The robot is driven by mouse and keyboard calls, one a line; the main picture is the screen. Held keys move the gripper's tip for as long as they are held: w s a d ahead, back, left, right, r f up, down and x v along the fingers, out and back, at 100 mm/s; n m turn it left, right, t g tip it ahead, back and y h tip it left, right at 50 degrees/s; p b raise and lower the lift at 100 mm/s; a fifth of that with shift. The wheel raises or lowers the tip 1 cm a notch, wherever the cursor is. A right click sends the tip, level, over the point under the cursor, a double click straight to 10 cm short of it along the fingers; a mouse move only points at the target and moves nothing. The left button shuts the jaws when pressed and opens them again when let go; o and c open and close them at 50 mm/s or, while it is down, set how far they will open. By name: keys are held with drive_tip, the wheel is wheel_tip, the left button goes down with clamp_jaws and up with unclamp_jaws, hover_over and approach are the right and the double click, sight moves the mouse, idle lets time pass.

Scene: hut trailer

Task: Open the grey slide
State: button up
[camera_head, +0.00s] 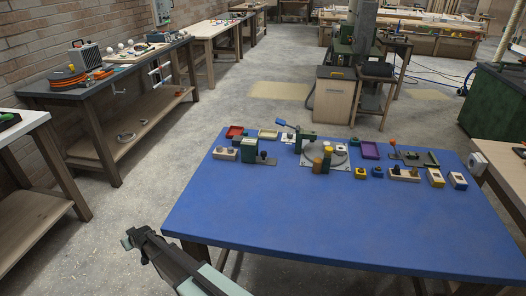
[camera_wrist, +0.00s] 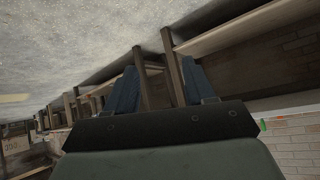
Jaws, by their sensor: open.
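The blue table (camera_head: 330,215) carries a row of small items along its far side. A green block (camera_head: 246,151) with a flat grey plate (camera_head: 267,160) and dark knob sits at the left of the row; this may be the grey slide, but I cannot tell for sure. A dark green fixture (camera_head: 418,158) with a greyish plate sits at the right. My gripper (camera_head: 130,238) is off the table's front left corner, over the floor and far from the row. Its two fingers are apart and empty in the wrist view (camera_wrist: 160,88).
The table's near half is clear. Workbenches (camera_head: 110,85) line the left wall.

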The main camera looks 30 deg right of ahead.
drive_tip(key=w+d+r+n+h, duration=0.1)
drive_tip(key=w+d+r, duration=0.3)
drive_tip(key=d+r, duration=0.3)
drive_tip(key=w+d+r+h, duration=0.1)
drive_tip(key=w+d+r, duration=0.45)
drive_tip(key=r, duration=0.45)
wheel_tip(320, 180, up, 17)
drive_tip(key=n+g, duration=0.3)
drive_tip(key=g, duration=0.2)
hover_over(264, 152)
drive_tip(key=w+a, duration=0.3)
drive_tip(key=a, duration=0.3)
drive_tip(key=shift+w+d+r+h, duration=0.15)
drive_tip(key=shift+r+h, duration=0.05)
drive_tip(key=shift+h, duration=0.1)
drive_tip(key=s+d+r+n+y, duration=0.2)
drive_tip(key=s+d+r, duration=0.1)
drive_tip(key=s+d, duration=0.55)
drive_tip(key=shift+y, duration=0.3)
drive_tip(key=x, duration=0.4)
drive_tip(key=d+x, duration=0.1)
drive_tip(key=x, duration=0.9)
drive_tip(key=shift+w+d+f, duration=0.2)
drive_tip(key=shift+w, duration=0.15)
